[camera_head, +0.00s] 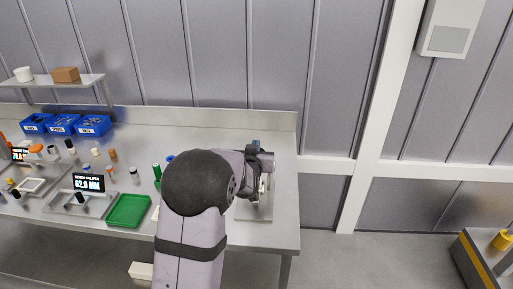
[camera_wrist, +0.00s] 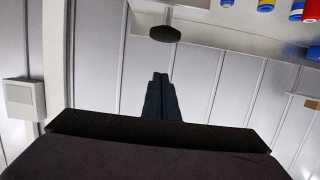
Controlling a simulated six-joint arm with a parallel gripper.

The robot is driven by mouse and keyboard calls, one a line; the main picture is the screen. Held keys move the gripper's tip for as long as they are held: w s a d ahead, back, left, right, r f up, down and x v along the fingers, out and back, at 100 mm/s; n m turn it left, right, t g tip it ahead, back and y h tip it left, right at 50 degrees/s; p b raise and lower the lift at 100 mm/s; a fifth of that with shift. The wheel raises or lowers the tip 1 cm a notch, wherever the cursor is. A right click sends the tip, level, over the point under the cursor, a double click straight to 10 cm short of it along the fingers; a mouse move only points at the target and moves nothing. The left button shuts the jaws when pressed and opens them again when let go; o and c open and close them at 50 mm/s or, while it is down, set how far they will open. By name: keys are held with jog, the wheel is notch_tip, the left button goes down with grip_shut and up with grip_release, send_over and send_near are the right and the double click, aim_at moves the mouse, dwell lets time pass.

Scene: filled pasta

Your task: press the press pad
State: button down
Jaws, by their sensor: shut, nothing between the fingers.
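A dark round pad (camera_wrist: 165,34) on a short pale stem shows in the wrist view; I take it for the press pad. My gripper (camera_wrist: 160,77) is shut and empty, its two dark fingertips together. In the picture the fingertips lie just below the pad, with a visible gap; the depth between them is unclear. In the head view my arm covers most of the press area at the bench's right end. A pale metal base plate (camera_head: 256,212) shows there beside the arm. The pad cannot be made out in the head view.
The steel bench (camera_head: 285,238) holds a green tray (camera_head: 128,211), blue bins (camera_head: 63,124), a caliper display (camera_head: 89,182) and several small cylinders left of my arm. A shelf (camera_head: 50,84) stands at the back left. The floor to the right is clear near the bench.

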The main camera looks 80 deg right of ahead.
jog(key=d+f+p, duration=0.2)
jog(key=d, duration=0.1)
jog(key=d+f+p, duration=0.1)
jog(key=shift+d+p, duration=0.3)
jog(key=shift+d, duration=0.1)
jog(key=shift+f+p, duration=0.45)
jog(key=shift+f, duration=0.65)
notch_tip(320, 180, down, 4)
jog(key=b, duration=0.4)
jog(key=shift+a, duration=0.1)
